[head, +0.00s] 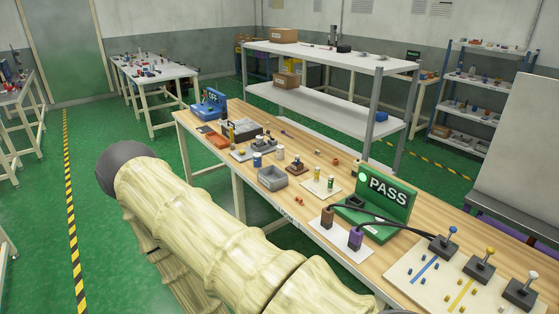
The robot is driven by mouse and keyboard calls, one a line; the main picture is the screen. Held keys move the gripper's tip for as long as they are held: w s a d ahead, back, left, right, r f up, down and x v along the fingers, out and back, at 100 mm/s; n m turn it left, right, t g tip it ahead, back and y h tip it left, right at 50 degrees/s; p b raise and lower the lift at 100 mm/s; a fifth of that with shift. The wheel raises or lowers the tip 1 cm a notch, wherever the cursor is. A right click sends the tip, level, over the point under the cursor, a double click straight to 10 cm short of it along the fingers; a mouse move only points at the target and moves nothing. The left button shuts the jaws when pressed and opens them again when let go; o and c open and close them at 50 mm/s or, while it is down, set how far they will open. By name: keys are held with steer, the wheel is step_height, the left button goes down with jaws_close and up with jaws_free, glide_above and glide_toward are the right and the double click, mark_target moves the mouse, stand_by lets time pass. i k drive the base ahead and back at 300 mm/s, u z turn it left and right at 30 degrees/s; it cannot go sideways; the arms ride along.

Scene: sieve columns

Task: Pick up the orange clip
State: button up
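The orange clip cannot be told for certain at this size. A small orange piece (299,201) lies near the front edge of the wooden workbench (268,213), in front of the grey bin. Another small orange-brown piece (336,161) lies toward the bench's back edge. A flat orange-red item (212,138) lies near the bench's left end. My pale, ribbed arm crosses the lower left and middle of the head view, in front of the bench. My gripper is not in view.
A grey bin (272,178) stands mid-bench. A green PASS stand (378,202) is to its right, with brown and purple blocks before it. A board with several levers (430,283) fills the right end.

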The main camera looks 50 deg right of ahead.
mark_target(297, 198)
steer(key=z, duration=0.35)
steer(key=i, duration=0.7)
steer(key=z, duration=0.7)
